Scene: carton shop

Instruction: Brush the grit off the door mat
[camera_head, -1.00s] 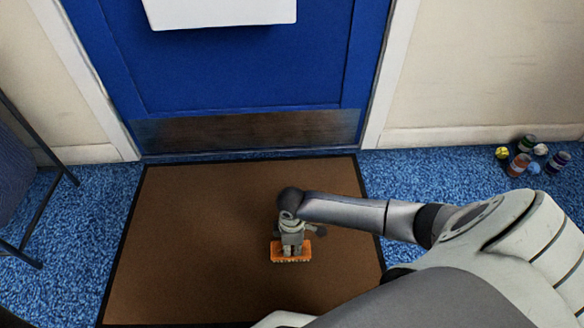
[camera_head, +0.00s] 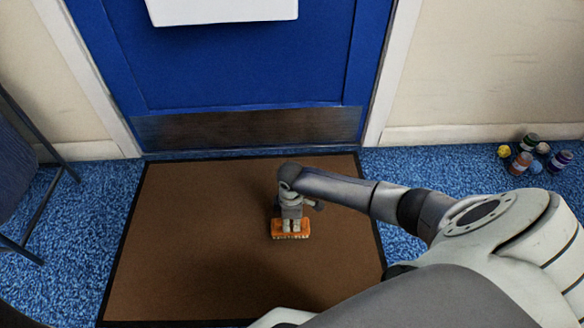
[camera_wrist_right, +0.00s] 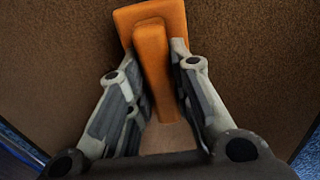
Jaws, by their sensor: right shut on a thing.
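The brown door mat (camera_head: 190,265) with a dark border lies on the floor in front of the blue door. My right gripper (camera_head: 291,222) is over the right part of the mat, pointing down, shut on an orange brush (camera_head: 290,236). The brush is low at the mat; I cannot tell whether its bristles touch it. In the right wrist view the fingers hold the brush (camera_wrist_right: 150,60) by its handle, with the mat (camera_wrist_right: 60,60) behind. No separate grit can be made out on the mat. My left gripper is not in view.
The blue door (camera_head: 240,70) with a metal kick plate (camera_head: 250,128) stands behind the mat. Several small cans (camera_head: 522,162) stand on the blue carpet (camera_head: 440,165) by the right wall. A dark-framed chair (camera_head: 45,205) is at the left edge.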

